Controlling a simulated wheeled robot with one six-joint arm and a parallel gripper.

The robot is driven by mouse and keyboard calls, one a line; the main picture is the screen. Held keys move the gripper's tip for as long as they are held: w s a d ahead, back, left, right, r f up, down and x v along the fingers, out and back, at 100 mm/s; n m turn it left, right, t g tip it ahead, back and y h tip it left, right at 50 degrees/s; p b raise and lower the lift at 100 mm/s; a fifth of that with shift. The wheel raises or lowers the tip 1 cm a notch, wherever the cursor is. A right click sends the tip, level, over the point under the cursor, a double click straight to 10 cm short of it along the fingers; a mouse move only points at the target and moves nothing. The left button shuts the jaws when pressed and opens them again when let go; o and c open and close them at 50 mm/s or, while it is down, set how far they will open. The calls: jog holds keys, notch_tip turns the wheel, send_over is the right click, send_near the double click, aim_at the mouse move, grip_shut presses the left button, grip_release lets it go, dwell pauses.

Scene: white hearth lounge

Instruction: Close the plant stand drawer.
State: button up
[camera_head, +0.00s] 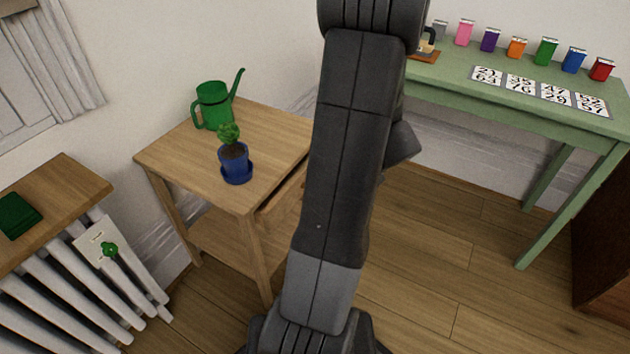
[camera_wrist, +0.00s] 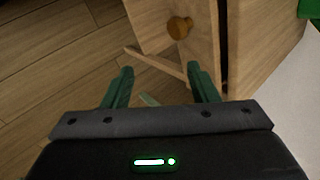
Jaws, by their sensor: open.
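The wooden plant stand (camera_head: 265,125) is left of centre in the head view. Its drawer (camera_head: 282,192) sticks out a little on the right side, partly hidden behind my arm. In the wrist view, the drawer front (camera_wrist: 150,22) with its round wooden knob (camera_wrist: 180,27) is ahead, and a narrow dark gap separates it from the stand's body (camera_wrist: 262,45). My gripper (camera_wrist: 162,78) is open and empty, its two green fingers below the knob in the picture; whether they touch the drawer I cannot tell. In the head view I cannot make the gripper out.
A green watering can (camera_head: 214,106) and a blue-potted plant (camera_head: 236,165) stand on the top. A white radiator (camera_head: 75,270) with a wooden shelf is at left. A green table (camera_head: 500,95) with cards and small boxes is at right. Wooden floor (camera_head: 430,240) lies clear between.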

jog(key=s+d+f+m+t+y+p, duration=0.35)
jog(key=f+m+t+y+p, duration=0.2)
jog(key=f+m+y, duration=0.4)
jog(key=w+a+m, duration=0.1)
jog(key=w+a, duration=0.1)
jog(key=a, duration=0.1)
jog(key=w+a+r+m, duration=0.1)
jog(key=w+a, duration=0.2)
jog(key=a, duration=0.1)
jog(key=w+a+r+m, duration=0.1)
jog(key=w+a, duration=0.1)
jog(key=a, duration=0.2)
jog(key=shift+w+a+g, duration=0.15)
jog(key=shift+a+g, duration=0.05)
jog(key=shift+g, duration=0.15)
jog(key=shift+c, duration=0.3)
grip_shut()
